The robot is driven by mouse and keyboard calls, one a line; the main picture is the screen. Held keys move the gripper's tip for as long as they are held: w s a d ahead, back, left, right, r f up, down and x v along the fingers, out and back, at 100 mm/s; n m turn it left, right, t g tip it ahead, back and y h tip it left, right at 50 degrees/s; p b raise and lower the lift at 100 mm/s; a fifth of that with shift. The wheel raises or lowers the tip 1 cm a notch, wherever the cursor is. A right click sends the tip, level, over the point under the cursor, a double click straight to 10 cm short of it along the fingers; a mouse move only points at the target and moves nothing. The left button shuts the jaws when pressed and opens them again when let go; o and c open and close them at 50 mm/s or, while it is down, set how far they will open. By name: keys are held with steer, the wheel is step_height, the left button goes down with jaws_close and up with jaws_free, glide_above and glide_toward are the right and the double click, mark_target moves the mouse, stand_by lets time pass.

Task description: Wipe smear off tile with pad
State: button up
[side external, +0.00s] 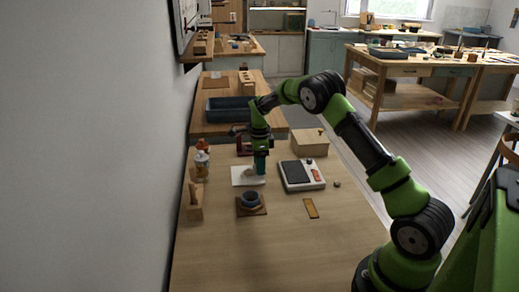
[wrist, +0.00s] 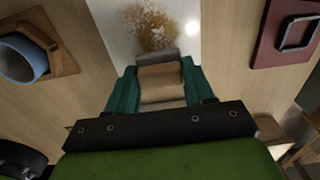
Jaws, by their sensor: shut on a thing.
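The white tile (side external: 240,181) lies on the wooden bench below my gripper. In the wrist view the tile (wrist: 112,22) carries a speckled brown smear (wrist: 150,22). The smear also shows faintly in the side view (side external: 248,172). My gripper (side external: 260,168) points down at the tile's right edge. In the wrist view its teal fingers (wrist: 158,82) are shut on the pad (wrist: 160,76), a tan block with a grey face. The pad is beside the smear, and its grey end hides the smear's near edge. I cannot tell whether the pad touches the tile.
A blue-grey cup (side external: 250,199) stands on a brown wooden square in front of the tile. A white device with a dark plate (side external: 301,174) sits to the right, a wooden box (side external: 310,142) behind it. Bottles (side external: 201,163) stand left. The bench front is clear.

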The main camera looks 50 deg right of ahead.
mark_target(238, 176)
steer(key=shift+w+a+f, duration=0.25)
steer(key=shift+w+a, duration=1.05)
steer(key=shift+a, duration=0.05)
steer(key=shift+w+a+f, duration=0.2)
steer(key=shift+w+a, duration=1.1)
steer(key=shift+a, duration=0.05)
steer(key=shift+s+d, duration=2.6)
steer(key=shift+d, duration=0.1)
steer(key=shift+s+a, duration=0.2)
steer(key=shift+s, duration=0.1)
steer(key=shift+w+a, duration=2.7)
steer(key=shift+s+d, duration=2.65)
steer(key=shift+r, duration=4.15)
